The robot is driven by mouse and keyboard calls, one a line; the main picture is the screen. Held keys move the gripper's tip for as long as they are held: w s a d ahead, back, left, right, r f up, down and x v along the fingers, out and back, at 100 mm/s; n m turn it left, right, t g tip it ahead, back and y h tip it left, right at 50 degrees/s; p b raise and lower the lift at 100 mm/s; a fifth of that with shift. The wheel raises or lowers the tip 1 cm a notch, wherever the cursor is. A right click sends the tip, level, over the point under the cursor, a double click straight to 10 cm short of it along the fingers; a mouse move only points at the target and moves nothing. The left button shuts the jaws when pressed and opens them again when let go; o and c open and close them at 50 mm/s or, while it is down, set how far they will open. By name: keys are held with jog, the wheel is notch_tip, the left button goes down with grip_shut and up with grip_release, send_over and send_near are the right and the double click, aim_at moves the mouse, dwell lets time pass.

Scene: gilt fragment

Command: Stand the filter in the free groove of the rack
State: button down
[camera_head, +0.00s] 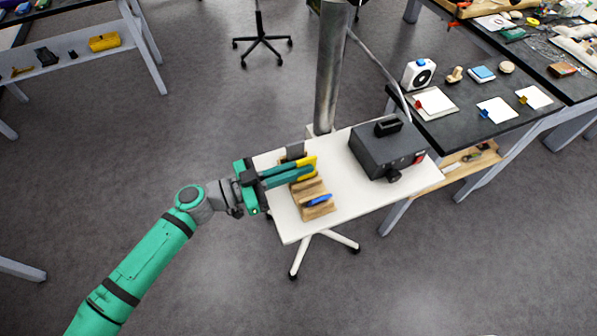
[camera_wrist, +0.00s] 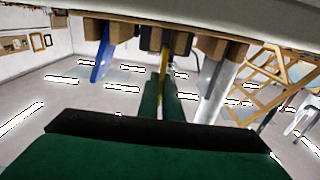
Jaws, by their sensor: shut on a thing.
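My gripper (camera_head: 300,174) is shut on a thin yellow filter (camera_head: 309,162) and holds it over the wooden rack (camera_head: 319,211). In the wrist view the green fingers (camera_wrist: 160,90) pinch the yellow filter (camera_wrist: 163,62), seen edge-on. Its far edge comes up against the rack's middle, between brown blocks (camera_wrist: 180,42); I cannot tell whether it is inside a groove. A blue filter (camera_head: 318,200) stands in the rack's near end, and at left in the wrist view (camera_wrist: 102,55). A grey plate (camera_head: 295,150) stands at the far end. My fingers hide part of the rack's middle.
The rack is on a small white wheeled table (camera_head: 345,195). A dark box with a knob (camera_head: 388,152) stands on its right side. A metal post (camera_head: 329,75) rises behind the table. A black workbench (camera_head: 455,115) with cards and small items is at right.

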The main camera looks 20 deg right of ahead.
jog(key=shift+f, duration=1)
jog(key=c, duration=1.9)
grip_release()
jog(key=shift+f, duration=0.1)
jog(key=shift+c, duration=0.2)
jog(key=shift+a, duration=0.1)
jog(key=a, duration=1.2)
jog(key=shift+s, duration=0.25)
